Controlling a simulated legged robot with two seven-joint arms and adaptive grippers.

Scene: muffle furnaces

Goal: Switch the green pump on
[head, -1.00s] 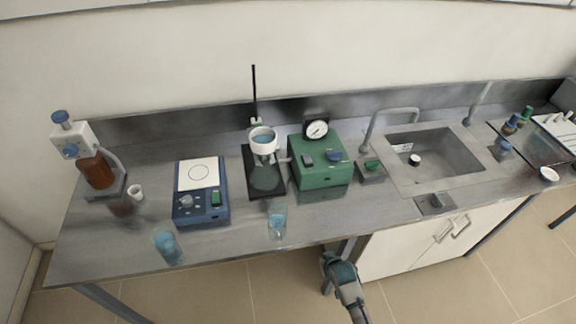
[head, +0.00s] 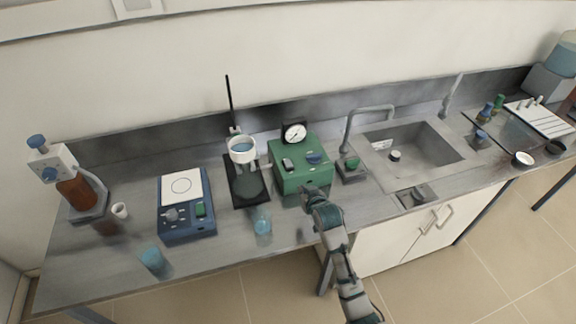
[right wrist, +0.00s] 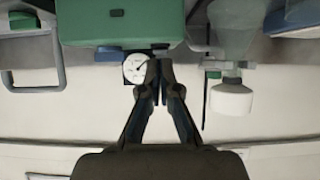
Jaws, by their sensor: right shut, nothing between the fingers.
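The green pump (head: 291,179) is a green box on the bench, with a dark rocker switch (head: 288,164) and a blue knob (head: 313,158) on top. A round white gauge (head: 294,132) stands at its back. My right gripper (head: 307,193) is shut and empty, just in front of the pump's front face; I cannot tell whether it touches. In the right wrist view the picture is upside down: the pump (right wrist: 120,22) is at the top, the gauge (right wrist: 135,68) below it, and the shut fingertips (right wrist: 160,68) beside the gauge. My left gripper is not in view.
A stand with a white funnel (head: 242,150) is left of the pump, with a beaker of blue liquid (head: 262,222) in front. A blue stirrer (head: 187,226) stands further left. A small green-topped box (head: 351,166) and a sink (head: 440,150) are to the right.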

